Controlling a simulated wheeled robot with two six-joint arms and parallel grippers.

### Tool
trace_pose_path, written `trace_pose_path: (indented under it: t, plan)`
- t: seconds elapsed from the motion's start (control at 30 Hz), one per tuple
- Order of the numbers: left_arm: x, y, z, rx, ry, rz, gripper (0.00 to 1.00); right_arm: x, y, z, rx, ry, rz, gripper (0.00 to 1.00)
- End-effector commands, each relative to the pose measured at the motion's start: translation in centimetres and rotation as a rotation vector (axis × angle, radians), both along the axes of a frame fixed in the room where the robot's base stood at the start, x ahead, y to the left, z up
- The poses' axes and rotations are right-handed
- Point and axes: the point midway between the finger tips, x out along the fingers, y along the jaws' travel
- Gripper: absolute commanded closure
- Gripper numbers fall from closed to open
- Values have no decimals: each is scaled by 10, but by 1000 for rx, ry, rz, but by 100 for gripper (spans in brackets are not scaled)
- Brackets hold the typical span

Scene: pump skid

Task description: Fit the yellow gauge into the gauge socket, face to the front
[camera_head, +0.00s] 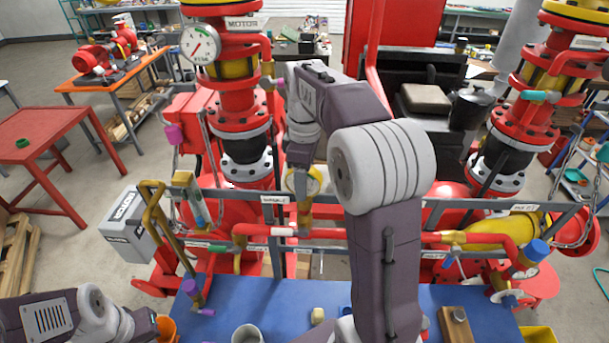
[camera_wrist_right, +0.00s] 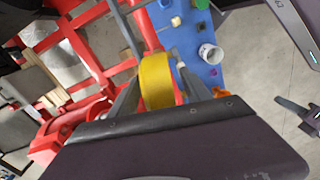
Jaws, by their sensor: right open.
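The yellow gauge (camera_head: 309,181) stands at the middle rail in the head view, just above a brass fitting (camera_head: 304,217) that looks like the gauge socket. Part of its pale dial shows towards the head camera. Whether it is fully seated I cannot tell. My right gripper (camera_head: 300,176) reaches down over the gauge and hides part of it. In the right wrist view the gauge's yellow side (camera_wrist_right: 156,80) lies between my open right fingers (camera_wrist_right: 155,76). My left arm enters at the lower left; the left gripper (camera_head: 154,326) is small and partly cut off.
Red pipes and the grey rail (camera_head: 385,240) surround the fitting. A blue bench top (camera_head: 240,295) below carries a grey cup (camera_head: 247,334) and a wooden block (camera_head: 456,327). A white dial gauge (camera_head: 200,44) is on the left red column. A purple-handled valve (camera_head: 193,289) stands at left.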

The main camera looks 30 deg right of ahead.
Motion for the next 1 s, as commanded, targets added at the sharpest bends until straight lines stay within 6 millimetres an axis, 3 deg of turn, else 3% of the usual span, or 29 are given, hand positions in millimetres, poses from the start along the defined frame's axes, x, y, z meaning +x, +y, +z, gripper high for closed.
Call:
trace_pose_path:
  t: [0.3, 0.5, 1.0]
  plan:
    - [0, 0, -2, 0, 0, 0, 100, 1, 0, 57, -1, -6, 0, 44]
    - [0, 0, 1, 0, 0, 0, 100, 0, 0, 84, -1, -2, 0, 44]
    - [0, 0, 1, 0, 0, 0, 100, 0, 0, 88, 0, -1, 0, 44]
